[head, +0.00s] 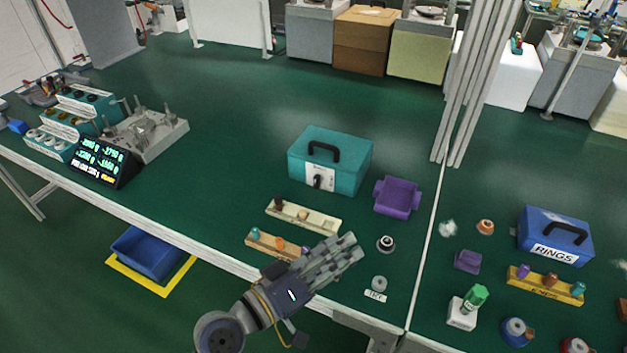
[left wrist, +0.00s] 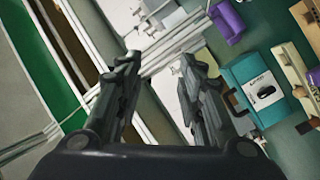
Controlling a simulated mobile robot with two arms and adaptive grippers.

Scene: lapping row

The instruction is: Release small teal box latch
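The small teal box (head: 345,158) stands closed on the green table. It has a black handle on its lid and a white plate with a dark latch (head: 318,181) on its front. The box also shows in the left wrist view (left wrist: 242,72), right of the fingers. My left gripper (head: 352,250) is in front of the box and to its right, above the table's front part, apart from the box. In the left wrist view its two fingers (left wrist: 158,75) are spread with nothing between them. My right gripper is in neither view.
A purple tray (head: 397,197) stands right of the box. Wooden peg holders (head: 303,217) lie in front of it. A black ring piece (head: 386,243) and a small grey piece (head: 379,283) are near my left gripper.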

